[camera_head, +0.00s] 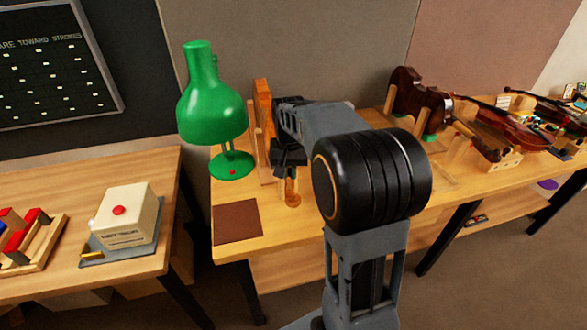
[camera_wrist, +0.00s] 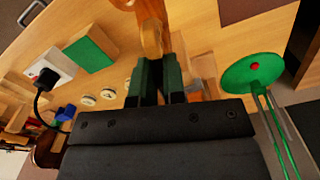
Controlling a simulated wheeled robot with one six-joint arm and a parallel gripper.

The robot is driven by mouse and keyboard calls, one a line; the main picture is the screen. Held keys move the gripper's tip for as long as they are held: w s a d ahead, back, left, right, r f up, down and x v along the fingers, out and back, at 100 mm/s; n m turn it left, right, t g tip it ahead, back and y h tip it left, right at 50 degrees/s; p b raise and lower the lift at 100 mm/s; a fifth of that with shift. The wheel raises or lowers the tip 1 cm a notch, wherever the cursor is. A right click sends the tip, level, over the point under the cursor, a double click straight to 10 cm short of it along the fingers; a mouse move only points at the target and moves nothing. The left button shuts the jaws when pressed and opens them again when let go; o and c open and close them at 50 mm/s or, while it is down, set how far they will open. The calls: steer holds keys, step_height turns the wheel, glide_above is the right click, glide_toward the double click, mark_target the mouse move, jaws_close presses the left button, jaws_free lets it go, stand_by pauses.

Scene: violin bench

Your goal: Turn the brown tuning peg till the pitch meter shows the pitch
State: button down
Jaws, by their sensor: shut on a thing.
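My gripper (camera_head: 289,155) is over the near left part of the wooden bench, beside the green lamp. In the wrist view its two dark green fingers (camera_wrist: 158,85) are close together, shut on the brown tuning peg. The peg's rounded tan head (camera_wrist: 152,38) shows just beyond the fingertips; the part between the fingers is hidden. In the head view an amber-brown piece (camera_head: 292,190) shows below the gripper; I cannot tell whether it is the peg. No readable pitch meter shows, so I cannot tell the pitch.
The green lamp (camera_head: 212,110) stands close left of my gripper. A brown mat (camera_head: 238,221) lies at the bench's front left. Violins (camera_head: 418,98) stand and lie further right. A beige box with a red button (camera_head: 125,215) sits on the left table.

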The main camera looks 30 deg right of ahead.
mark_target(290, 170)
steer(key=c, duration=1.2)
jaws_free()
step_height(290, 170, up, 14)
steer(key=shift+f, duration=0.1)
stand_by(0.6)
